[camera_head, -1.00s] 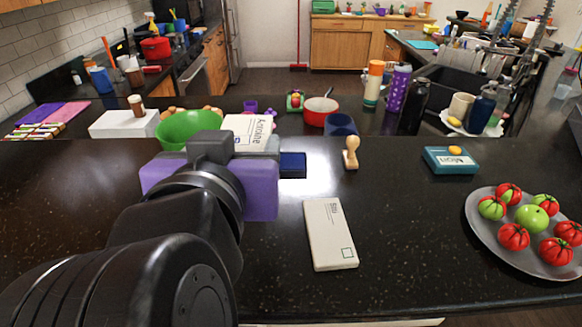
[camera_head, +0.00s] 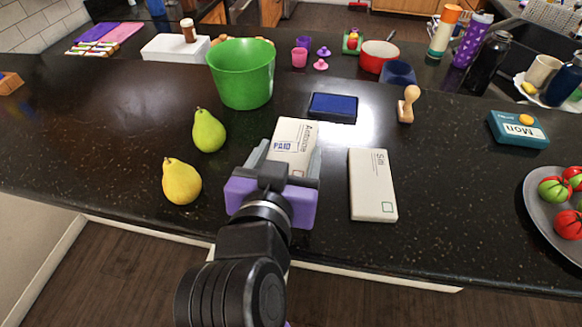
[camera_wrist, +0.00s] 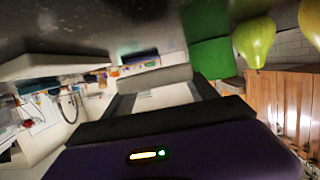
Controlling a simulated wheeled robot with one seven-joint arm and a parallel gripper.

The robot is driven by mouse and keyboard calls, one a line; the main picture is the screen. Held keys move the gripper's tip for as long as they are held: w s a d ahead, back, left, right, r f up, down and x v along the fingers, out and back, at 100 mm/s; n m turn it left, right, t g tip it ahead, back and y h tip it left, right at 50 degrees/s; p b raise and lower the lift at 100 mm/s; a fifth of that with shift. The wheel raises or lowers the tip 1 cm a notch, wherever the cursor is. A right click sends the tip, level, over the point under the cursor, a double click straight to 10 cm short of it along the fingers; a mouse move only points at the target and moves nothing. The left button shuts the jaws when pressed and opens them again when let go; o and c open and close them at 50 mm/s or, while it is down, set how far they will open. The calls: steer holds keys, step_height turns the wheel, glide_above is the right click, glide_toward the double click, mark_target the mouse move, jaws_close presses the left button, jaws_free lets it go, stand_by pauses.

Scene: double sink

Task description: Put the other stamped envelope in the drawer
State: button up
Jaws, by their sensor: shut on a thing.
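The envelope marked "Antoine" with a blue PAID stamp (camera_head: 293,138) is between the fingers of my gripper (camera_head: 287,166), which is shut on it over the counter. The wrist view shows the pale envelope (camera_wrist: 162,97) between the grey fingers. The other envelope, marked "Simi" (camera_head: 372,186), lies flat on the counter just right of my gripper; no blue stamp shows on it. I cannot make out a drawer in these views. A wooden stamp (camera_head: 408,104) stands beyond the envelopes, near the blue ink pad (camera_head: 333,107).
Two pears, one green (camera_head: 208,130) and one yellow (camera_head: 182,182), stand left of my gripper. A green bucket (camera_head: 242,75) stands behind them. A teal "Mon" box (camera_head: 518,129) and a plate of tomatoes (camera_head: 532,205) are at the right. The counter's front edge is close.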

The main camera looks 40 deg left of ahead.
steer(key=shift+f, duration=2.2)
steer(key=shift+f, duration=0.15)
steer(key=o, duration=1.3)
steer(key=shift+o, duration=0.2)
